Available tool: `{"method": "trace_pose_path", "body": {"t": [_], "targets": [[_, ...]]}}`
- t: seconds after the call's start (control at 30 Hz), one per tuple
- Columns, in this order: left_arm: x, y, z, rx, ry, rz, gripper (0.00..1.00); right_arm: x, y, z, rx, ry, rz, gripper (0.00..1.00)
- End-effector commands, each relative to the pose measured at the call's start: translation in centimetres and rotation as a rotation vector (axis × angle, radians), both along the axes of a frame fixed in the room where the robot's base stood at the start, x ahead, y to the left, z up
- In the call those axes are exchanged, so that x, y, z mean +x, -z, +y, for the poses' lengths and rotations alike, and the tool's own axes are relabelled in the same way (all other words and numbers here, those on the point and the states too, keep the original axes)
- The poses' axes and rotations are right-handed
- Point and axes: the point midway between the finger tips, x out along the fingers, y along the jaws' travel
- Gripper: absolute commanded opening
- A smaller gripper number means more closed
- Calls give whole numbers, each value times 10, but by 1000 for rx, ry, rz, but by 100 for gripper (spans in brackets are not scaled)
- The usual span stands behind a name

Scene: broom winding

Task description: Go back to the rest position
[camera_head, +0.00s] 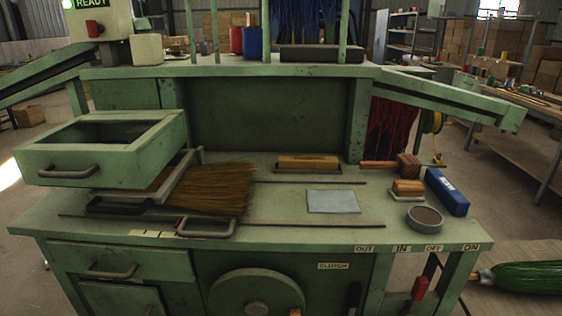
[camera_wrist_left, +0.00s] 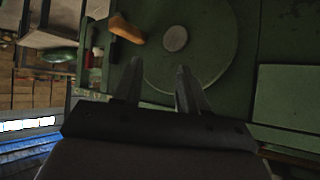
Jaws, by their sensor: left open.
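My left gripper (camera_wrist_left: 160,85) shows in the left wrist view with its two fingers apart and nothing between them. Past its fingertips is the round green wheel (camera_wrist_left: 208,45) with a wooden handle (camera_wrist_left: 127,28). The same wheel (camera_head: 250,294) is low on the front of the green bench (camera_head: 300,237) in the head view. Neither gripper shows in the head view. My right gripper is in neither picture.
An open green drawer (camera_head: 110,160) juts out at the left above a bundle of brown bristles (camera_head: 212,188). A blue box (camera_head: 446,192), a round grey tin (camera_head: 425,217) and wooden brushes lie at the right. A red lever (camera_head: 418,289) hangs at the front.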

Motion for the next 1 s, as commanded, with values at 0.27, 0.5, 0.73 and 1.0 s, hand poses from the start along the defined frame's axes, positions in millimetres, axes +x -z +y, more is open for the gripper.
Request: {"method": "trace_pose_path", "body": {"t": [0.27, 0.5, 0.73, 1.0], "targets": [[-64, 51, 30, -71, -294, 13, 42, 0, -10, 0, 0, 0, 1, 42], [-123, 76, 59, -58, -461, 5, 42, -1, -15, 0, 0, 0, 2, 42], [-145, 82, 69, -44, -507, 0, 42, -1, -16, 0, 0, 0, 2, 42], [-145, 82, 69, -43, -506, 0, 42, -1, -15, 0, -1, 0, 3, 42]]}}
